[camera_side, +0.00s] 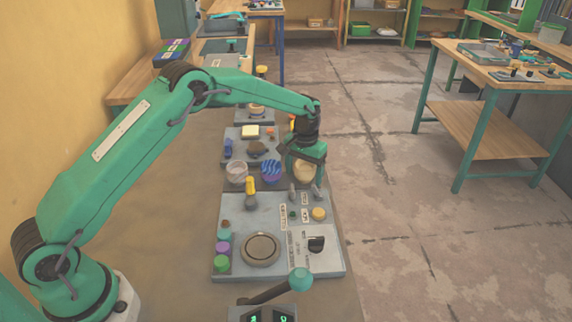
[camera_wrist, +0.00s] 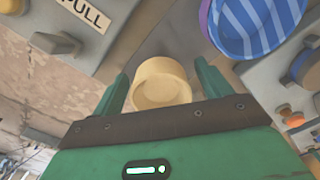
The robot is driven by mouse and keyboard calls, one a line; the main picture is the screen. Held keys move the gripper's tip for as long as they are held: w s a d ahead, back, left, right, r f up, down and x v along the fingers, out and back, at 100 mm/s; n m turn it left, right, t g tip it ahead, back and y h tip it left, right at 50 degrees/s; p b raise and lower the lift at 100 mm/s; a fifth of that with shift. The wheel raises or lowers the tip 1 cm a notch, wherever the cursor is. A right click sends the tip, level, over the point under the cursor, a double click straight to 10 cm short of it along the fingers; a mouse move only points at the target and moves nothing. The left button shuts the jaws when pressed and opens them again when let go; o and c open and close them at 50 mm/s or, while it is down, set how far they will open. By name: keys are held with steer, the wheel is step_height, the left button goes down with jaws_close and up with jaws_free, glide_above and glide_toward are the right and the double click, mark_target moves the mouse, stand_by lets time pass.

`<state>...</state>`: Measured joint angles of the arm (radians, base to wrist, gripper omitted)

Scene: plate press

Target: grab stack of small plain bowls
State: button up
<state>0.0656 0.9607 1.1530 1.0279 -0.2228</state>
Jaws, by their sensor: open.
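The plain cream bowls (camera_side: 304,171) stand at the right end of a row of bowls, below my gripper (camera_side: 306,160) in the side view. In the wrist view the round cream rim (camera_wrist: 162,84) lies between the two green fingers of my gripper (camera_wrist: 163,82). The fingers are apart, one on either side, with a visible gap to each. I cannot tell how many bowls are stacked or how far down the fingers reach.
Blue striped bowls (camera_side: 271,171) stand close on the left; they show at the top of the wrist view (camera_wrist: 256,22). A pale bowl (camera_side: 236,172) stands further left. A grey control panel (camera_side: 240,215) with knobs, a yellow-handled part (camera_side: 250,187) and a round plate (camera_side: 261,249) lies in front.

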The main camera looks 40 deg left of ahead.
mark_target(305, 164)
steer(key=c, duration=1.1)
steer(key=shift+r, duration=0.1)
steer(key=shift+r, duration=0.8)
step_height(305, 164, up, 2)
steer(key=shift+w+r, duration=0.1)
steer(key=shift+r, duration=0.15)
steer(key=s+d+r, duration=0.2)
steer(key=d, duration=0.1)
steer(key=s+d+r, duration=0.2)
steer(key=d, duration=0.1)
steer(key=s+d+r, duration=0.2)
steer(key=d, duration=0.1)
steer(key=shift+s+d+r, duration=0.35)
steer(key=shift+s+r, duration=0.05)
